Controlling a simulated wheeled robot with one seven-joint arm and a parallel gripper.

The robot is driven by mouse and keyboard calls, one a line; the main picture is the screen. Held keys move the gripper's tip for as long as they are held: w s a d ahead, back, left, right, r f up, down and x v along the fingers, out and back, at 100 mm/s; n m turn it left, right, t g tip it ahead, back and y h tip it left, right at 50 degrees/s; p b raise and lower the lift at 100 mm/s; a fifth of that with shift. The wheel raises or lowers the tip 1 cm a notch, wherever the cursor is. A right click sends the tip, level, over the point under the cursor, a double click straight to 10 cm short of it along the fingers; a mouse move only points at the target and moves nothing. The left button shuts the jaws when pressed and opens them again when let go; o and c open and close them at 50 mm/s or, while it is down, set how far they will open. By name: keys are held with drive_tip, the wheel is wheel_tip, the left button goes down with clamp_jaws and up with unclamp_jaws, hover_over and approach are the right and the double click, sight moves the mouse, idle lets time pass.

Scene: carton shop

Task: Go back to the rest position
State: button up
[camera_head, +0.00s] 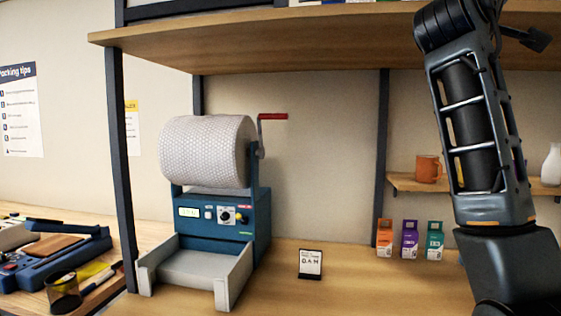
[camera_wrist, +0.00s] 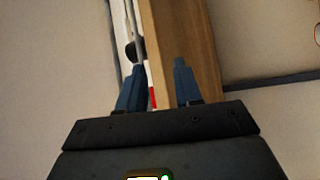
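My gripper (camera_wrist: 158,85) shows in the wrist view with its two blue fingers apart. I see nothing held between them. Behind the fingers is the edge of a wooden board (camera_wrist: 185,40), with a small red and white patch beside it that I cannot identify. I cannot make out the fingers there.
A blue machine (camera_head: 222,215) with a bubble-wrap roll (camera_head: 205,150) and red-handled crank stands on the bench. A wooden shelf (camera_head: 250,52) runs overhead. Small boxes (camera_head: 409,240), a small sign (camera_head: 310,263) and an orange mug (camera_head: 428,168) are near my arm.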

drive_tip(key=w+a+f+n+t+y, duration=0.1)
drive_tip(key=a+f+n+t+y, duration=0.1)
drive_tip(key=f, duration=0.8)
drive_tip(key=w+a+f+n+t+y, duration=0.1)
drive_tip(key=w+a+f+y, duration=0.15)
drive_tip(key=f, duration=0.75)
drive_tip(key=a+f+n+t+y, duration=0.2)
drive_tip(key=f+y, duration=0.1)
drive_tip(key=f, duration=0.7)
drive_tip(key=s+a+f+y, duration=0.3)
drive_tip(key=s+f, duration=0.2)
drive_tip(key=f, duration=0.6)
drive_tip(key=s+a+f+y, duration=0.3)
drive_tip(key=s+f, duration=0.3)
drive_tip(key=f, duration=0.5)
drive_tip(key=s+a+f+m+y, duration=0.1)
drive_tip(key=s+a+f+y, duration=0.15)
drive_tip(key=s+f, duration=0.6)
drive_tip(key=s+a+f+m+y, duration=0.1)
drive_tip(key=s+a+f+m, duration=0.15)
drive_tip(key=s, duration=1.05)
drive_tip(key=s+r+m+g, duration=0.1)
drive_tip(key=s+m, duration=0.1)
drive_tip(key=s, duration=0.8)
drive_tip(key=s+a+r+m+g+y, duration=0.1)
drive_tip(key=s+r+m, duration=0.1)
drive_tip(key=s, duration=0.8)
drive_tip(key=shift+a+r, duration=0.2)
drive_tip(key=shift+r, duration=0.1)
